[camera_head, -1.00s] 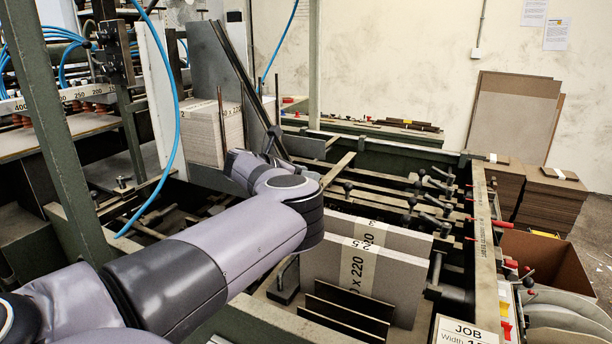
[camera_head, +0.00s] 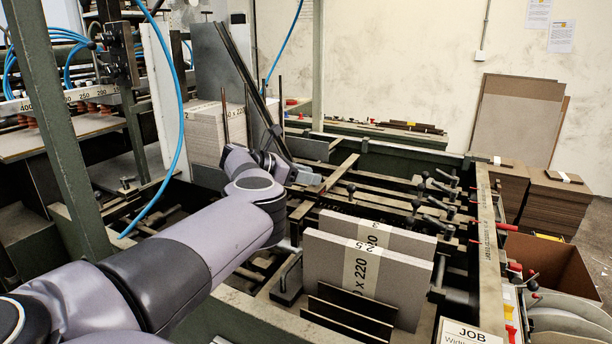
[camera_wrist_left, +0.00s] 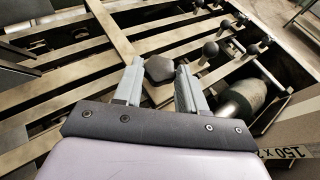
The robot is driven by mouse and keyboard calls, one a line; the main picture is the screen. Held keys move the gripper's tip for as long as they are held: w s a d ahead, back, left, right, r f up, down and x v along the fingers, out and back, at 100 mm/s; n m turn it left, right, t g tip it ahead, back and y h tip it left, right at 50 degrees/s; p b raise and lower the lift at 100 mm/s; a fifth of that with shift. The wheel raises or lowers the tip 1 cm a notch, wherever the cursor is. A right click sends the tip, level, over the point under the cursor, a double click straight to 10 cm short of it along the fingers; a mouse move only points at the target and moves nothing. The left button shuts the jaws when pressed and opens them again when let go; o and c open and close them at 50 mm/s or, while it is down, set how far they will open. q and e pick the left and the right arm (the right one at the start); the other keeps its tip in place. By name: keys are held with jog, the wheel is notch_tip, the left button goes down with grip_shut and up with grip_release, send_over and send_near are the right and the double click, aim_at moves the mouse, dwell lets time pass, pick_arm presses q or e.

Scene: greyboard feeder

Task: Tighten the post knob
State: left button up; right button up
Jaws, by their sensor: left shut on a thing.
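The post knob (camera_wrist_left: 160,69) is a dark, roughly six-sided knob seen from above in the left wrist view. My left gripper (camera_wrist_left: 160,75) has one grey finger on each side of it and is shut on it. In the head view my left gripper (camera_head: 309,177) is small, at the end of the grey arm, over the feeder's bars. The knob cannot be made out clearly there, and its post is hidden. My right gripper is in neither view.
Banded greyboards (camera_head: 367,265) stand upright just in front of the wrist. Another board stack (camera_head: 207,135) stands behind the arm. Several lever handles and ball knobs (camera_wrist_left: 211,50) line the bars on the right. A blue hose (camera_head: 177,110) hangs left of the arm.

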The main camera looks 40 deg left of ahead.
pick_arm(q)
jog(key=shift+d, duration=0.1)
jog(key=o, duration=1.1)
jog(key=shift+w, duration=0.1)
jog(key=shift+c, duration=0.2)
jog(key=v, duration=0.7)
jog(key=shift+b, duration=0.45)
